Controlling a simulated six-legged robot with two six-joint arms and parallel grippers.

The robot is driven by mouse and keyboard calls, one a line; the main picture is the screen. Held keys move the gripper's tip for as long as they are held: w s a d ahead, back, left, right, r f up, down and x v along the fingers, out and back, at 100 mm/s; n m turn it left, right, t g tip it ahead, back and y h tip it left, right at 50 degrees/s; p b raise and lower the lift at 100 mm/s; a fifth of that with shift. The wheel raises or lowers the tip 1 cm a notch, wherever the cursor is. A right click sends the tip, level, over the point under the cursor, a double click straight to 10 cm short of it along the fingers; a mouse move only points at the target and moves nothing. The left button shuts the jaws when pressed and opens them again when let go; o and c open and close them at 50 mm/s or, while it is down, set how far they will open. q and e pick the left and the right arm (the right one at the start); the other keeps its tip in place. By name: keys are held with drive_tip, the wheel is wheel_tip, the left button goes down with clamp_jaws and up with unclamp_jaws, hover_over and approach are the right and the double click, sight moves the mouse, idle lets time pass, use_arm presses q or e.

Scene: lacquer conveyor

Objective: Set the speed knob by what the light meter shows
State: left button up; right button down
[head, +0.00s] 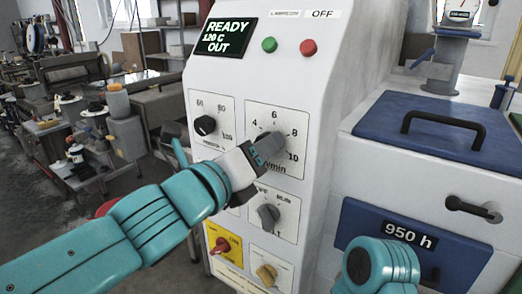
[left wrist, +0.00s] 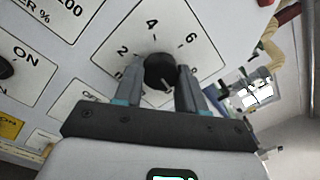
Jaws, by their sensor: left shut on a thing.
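The speed knob (left wrist: 158,72) is a round black knob on a white dial plate (head: 290,122) marked from 2 up to 10 in the head view. My left gripper (head: 262,150) is at this dial; its grey fingers (left wrist: 160,88) stand on both sides of the knob and are shut on it. A small pale mark on the knob faces toward the gripper palm in the left wrist view. In the head view the fingers hide most of the knob. A meter (head: 461,12) with a needle stands at the upper right, its reading too small to tell. My right gripper is out of view.
The panel screen (head: 226,37) reads READY, 120 C, OUT. Green (head: 269,44) and red (head: 308,47) buttons sit beside it. Another black knob (head: 205,125), a grey knob (head: 268,214) and a red switch (head: 220,245) are close by. A blue lid (head: 430,125) lies right; a label (head: 408,235) reads 950 h.

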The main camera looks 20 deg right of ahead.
use_arm(q)
drive_tip(key=shift+n+t+y+p, duration=0.25)
drive_tip(key=shift+n+p, duration=1.15)
drive_tip(key=shift+n, duration=6.5)
drive_tip(key=shift+n+t+y+p, duration=0.25)
drive_tip(key=shift+n+p, duration=1.15)
drive_tip(key=shift+n, duration=6.5)
drive_tip(key=o, duration=1.1)
drive_tip(key=shift+c, duration=0.2)
drive_tip(key=shift+a+r, duration=0.1)
